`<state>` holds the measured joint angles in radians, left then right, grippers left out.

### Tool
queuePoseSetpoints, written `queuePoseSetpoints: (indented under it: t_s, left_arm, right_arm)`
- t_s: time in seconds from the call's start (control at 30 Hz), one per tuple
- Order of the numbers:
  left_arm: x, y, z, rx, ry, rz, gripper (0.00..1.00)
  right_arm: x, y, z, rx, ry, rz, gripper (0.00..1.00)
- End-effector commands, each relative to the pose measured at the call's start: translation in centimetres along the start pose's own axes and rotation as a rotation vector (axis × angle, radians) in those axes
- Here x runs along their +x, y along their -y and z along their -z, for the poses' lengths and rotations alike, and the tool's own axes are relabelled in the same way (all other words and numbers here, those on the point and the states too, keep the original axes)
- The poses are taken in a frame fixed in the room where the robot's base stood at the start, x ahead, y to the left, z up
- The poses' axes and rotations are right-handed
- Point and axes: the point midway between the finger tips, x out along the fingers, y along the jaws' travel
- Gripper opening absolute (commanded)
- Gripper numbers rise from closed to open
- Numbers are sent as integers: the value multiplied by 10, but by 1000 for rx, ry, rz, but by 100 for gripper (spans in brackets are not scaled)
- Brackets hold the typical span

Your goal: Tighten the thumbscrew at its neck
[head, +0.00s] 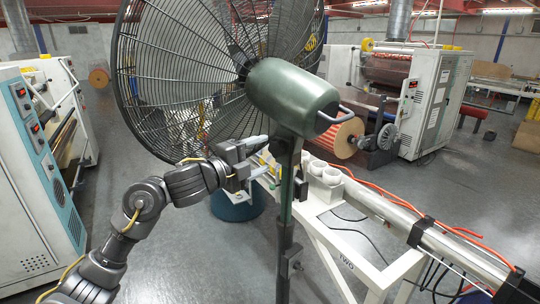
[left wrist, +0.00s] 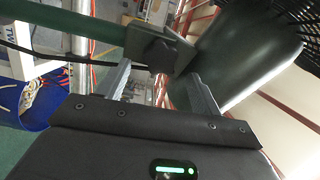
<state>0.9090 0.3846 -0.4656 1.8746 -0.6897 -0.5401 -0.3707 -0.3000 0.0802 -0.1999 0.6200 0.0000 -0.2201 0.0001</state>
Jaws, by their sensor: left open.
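A large pedestal fan with a dark green motor housing (head: 293,95) and a black wire cage (head: 180,70) stands in front of me on a dark upright pole (head: 285,215). My left gripper (head: 262,158) is open at the left side of the fan's neck, just under the housing, its fingers pointing toward the neck. In the left wrist view its two fingers (left wrist: 162,88) stand apart on either side of a dark block at the neck (left wrist: 155,50). My right gripper is not in view.
A white frame (head: 345,215) with a metal rail and orange cables runs behind the pole to the lower right. A blue bin (head: 236,206) stands behind my left gripper. Machines (head: 425,95) stand at both sides.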

Motion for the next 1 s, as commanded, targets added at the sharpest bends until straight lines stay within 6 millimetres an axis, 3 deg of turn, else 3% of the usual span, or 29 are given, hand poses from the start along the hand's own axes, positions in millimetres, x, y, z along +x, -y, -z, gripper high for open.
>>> queuePoseSetpoints:
  t_s: [0.1, 0.3, 0.77, 0.87, 1.0]
  left_arm:
    - [-25, -2, 0, 4, 0, 0, 65]
    - [-53, -1, 0, 2, 0, 0, 65]
    - [-62, -1, 0, -2, 0, -1, 65]
    - [-58, -11, -6, -39, 8, -11, 65]
    - [-44, -57, -33, -203, 50, -49, 65]
  right_arm:
    - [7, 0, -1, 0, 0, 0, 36]
    - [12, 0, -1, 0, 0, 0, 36]
    - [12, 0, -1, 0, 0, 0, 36]
    - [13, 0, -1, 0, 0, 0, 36]
    - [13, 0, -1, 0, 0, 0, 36]
